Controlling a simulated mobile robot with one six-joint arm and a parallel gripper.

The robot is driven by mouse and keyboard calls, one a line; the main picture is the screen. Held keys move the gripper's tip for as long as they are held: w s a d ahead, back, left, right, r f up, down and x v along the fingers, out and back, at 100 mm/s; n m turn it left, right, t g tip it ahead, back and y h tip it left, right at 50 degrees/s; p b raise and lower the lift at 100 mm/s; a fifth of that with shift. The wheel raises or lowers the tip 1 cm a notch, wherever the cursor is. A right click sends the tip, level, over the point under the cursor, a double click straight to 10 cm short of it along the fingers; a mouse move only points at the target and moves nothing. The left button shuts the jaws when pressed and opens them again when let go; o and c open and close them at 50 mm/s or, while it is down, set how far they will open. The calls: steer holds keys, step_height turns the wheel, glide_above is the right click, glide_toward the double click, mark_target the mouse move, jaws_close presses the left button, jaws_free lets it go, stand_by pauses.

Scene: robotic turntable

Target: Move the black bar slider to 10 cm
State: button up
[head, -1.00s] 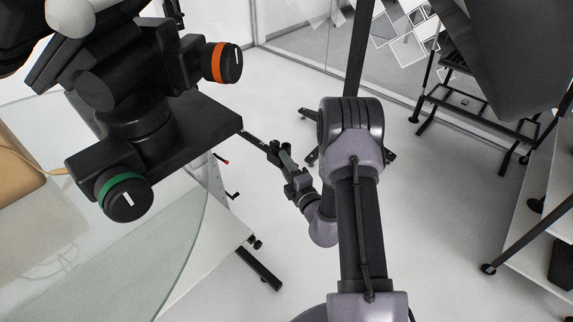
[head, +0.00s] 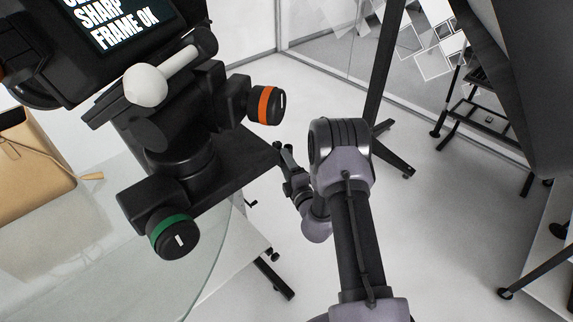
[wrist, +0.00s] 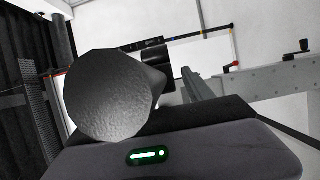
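My gripper (head: 284,150) is at the end of my arm, beside the right edge of a dark plate in the head view. Its fingers are small there and close to that edge, and I cannot tell their opening. I cannot pick out the black bar slider with certainty. In the wrist view a thin black bar (wrist: 205,36) with small marks runs along the top of a pale panel, and a dark block (wrist: 154,60) sits below it. A large grey faceted form (wrist: 112,97) hides much of the middle. No contact with a slider shows.
A black mount with an orange-ringed knob (head: 264,104) and a green-ringed knob (head: 172,233) stands over a glass table (head: 110,275), with a lit screen (head: 125,22) above. A tan bag (head: 32,160) lies left. A grey rail (wrist: 262,82) crosses right in the wrist view.

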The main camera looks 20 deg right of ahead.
steer(key=shift+s, duration=0.1)
steer(key=s+p, duration=0.1)
steer(key=s, duration=1.6)
steer(key=shift+s+a, duration=0.15)
steer(key=shift+a, duration=0.25)
